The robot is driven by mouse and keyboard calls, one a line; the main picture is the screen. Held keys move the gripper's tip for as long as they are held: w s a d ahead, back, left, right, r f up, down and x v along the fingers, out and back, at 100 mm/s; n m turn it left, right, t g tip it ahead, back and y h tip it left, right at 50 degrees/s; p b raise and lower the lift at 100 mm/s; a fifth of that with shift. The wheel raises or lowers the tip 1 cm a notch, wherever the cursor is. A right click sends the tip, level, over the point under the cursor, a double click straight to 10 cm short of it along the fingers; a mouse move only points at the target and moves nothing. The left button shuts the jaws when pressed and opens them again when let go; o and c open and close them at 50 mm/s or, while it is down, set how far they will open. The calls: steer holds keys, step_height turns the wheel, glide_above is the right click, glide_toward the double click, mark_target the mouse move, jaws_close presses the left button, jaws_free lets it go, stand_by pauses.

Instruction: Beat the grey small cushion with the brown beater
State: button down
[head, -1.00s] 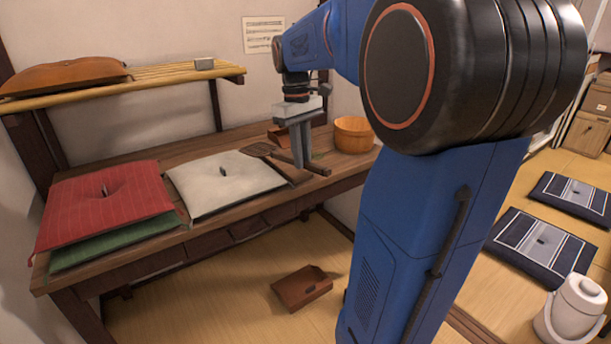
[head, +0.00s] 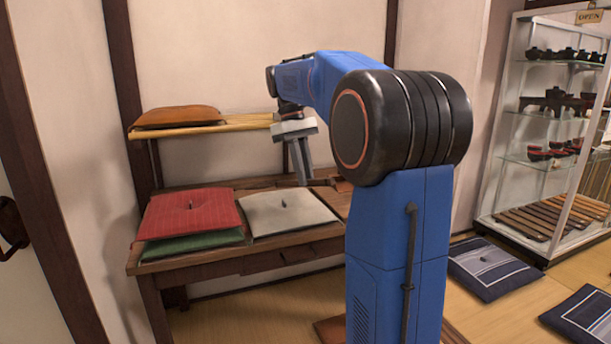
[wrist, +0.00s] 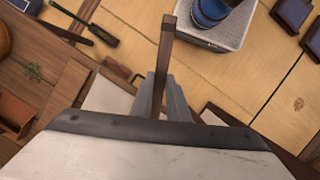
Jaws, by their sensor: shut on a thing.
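My gripper (head: 302,182) is shut on the brown beater (head: 322,182), above the back right of the wooden bench. In the wrist view the beater's straight brown handle (wrist: 164,58) stands out from between the fingers; the rest of it is hidden behind my gripper. A pale grey, nearly white cushion (head: 287,213) lies flat on the bench, with a dark tuft in its middle. It is just in front of and below my gripper, and I see no contact between beater and cushion.
A red cushion (head: 190,213) lies on a green one (head: 195,243) at the bench's left. A shelf (head: 205,128) above the bench holds a brown cushion (head: 177,116). Dark blue cushions (head: 490,268) lie on the floor at right, before a glass cabinet (head: 545,150). A brown box (wrist: 15,115) shows in the wrist view.

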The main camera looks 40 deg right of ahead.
step_height(320, 180, down, 8)
step_height(320, 180, up, 8)
steer(key=shift+r, duration=0.25)
step_height(320, 180, down, 10)
steer(key=r, duration=0.1)
step_height(320, 180, up, 9)
